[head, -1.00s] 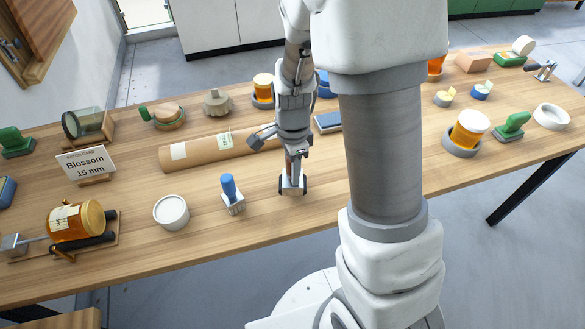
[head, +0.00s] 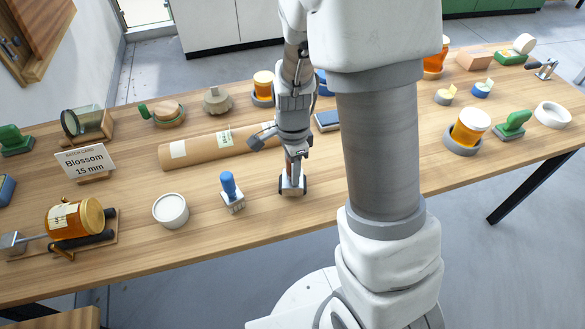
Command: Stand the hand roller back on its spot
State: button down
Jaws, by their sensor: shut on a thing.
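My gripper (head: 292,184) points down at the near middle of the table, shut on a small upright thing, which I take for the hand roller (head: 291,187). The held thing shows a reddish-brown upper part and a pale lower part with dark sides. Its lower end is at or just above the table top; I cannot tell if it touches. The fingers and wrist hide much of it. I cannot make out a marked spot for it.
A blue-handled stamp (head: 230,191) stands close left, with a white round tub (head: 171,210) beyond it. A cardboard tube (head: 205,150) lies behind. A honey jar (head: 74,220) lies on a stand at left. My arm hides the table right of the gripper.

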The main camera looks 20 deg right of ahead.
jog(key=shift+f+b, duration=0.35)
jog(key=shift+f, duration=0.2)
jog(key=c, duration=0.5)
grip_release()
jog(key=shift+r, duration=0.2)
notch_tip(320, 180, up, 8)
jog(key=p, duration=0.7)
jog(key=shift+f, duration=0.1)
dwell(0.6)
